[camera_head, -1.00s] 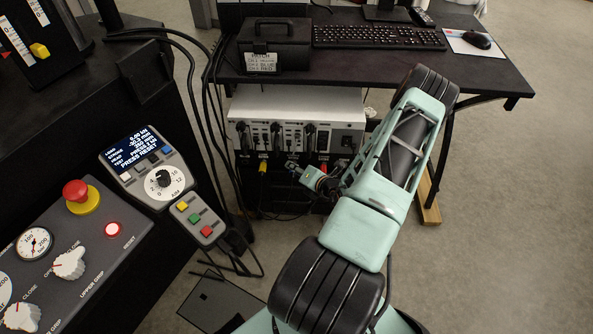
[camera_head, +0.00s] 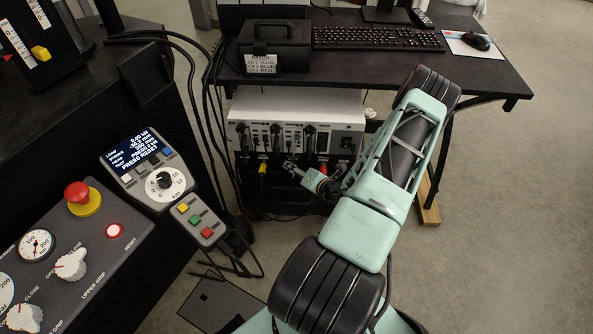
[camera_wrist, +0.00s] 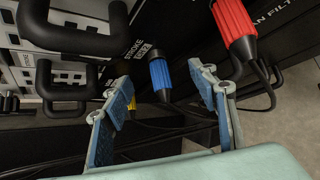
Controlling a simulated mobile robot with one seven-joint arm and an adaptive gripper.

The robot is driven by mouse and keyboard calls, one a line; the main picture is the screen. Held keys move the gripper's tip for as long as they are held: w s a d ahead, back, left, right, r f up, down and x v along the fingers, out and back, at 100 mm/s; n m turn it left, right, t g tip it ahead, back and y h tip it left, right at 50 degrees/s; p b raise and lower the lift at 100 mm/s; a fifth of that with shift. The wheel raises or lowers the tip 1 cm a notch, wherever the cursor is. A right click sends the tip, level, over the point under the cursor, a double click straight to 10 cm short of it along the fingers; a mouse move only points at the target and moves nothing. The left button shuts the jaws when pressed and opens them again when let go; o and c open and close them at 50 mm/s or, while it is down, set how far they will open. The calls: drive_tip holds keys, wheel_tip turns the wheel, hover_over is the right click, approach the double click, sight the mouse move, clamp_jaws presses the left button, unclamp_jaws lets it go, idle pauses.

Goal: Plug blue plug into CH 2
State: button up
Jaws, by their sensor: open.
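The blue plug (camera_wrist: 160,76) shows in the wrist view against the dark front panel, between and beyond my fingers; I cannot tell whether it sits in a holder or a socket. My gripper (camera_wrist: 158,82) is open with nothing between its pads, its two blue-padded fingers on either side of the plug's line. In the head view my gripper (camera_head: 291,169) is in front of the lower part of the rack unit (camera_head: 340,110) and hides the blue plug.
A red plug (camera_wrist: 235,24) is close to my right finger in the wrist view. A yellow plug (camera_head: 263,168) is left of my gripper in the head view. Black handles (camera_wrist: 66,82) stick out at left. Cables hang below. A patch label (camera_head: 263,64) is on the black case.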

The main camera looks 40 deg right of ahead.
drive_tip(key=p+v, duration=0.2)
drive_tip(key=v, duration=0.2)
idle(0.3)
drive_tip(key=v, duration=1.2)
drive_tip(key=shift+a+r, duration=0.1)
drive_tip(key=shift+r, duration=0.05)
idle(0.6)
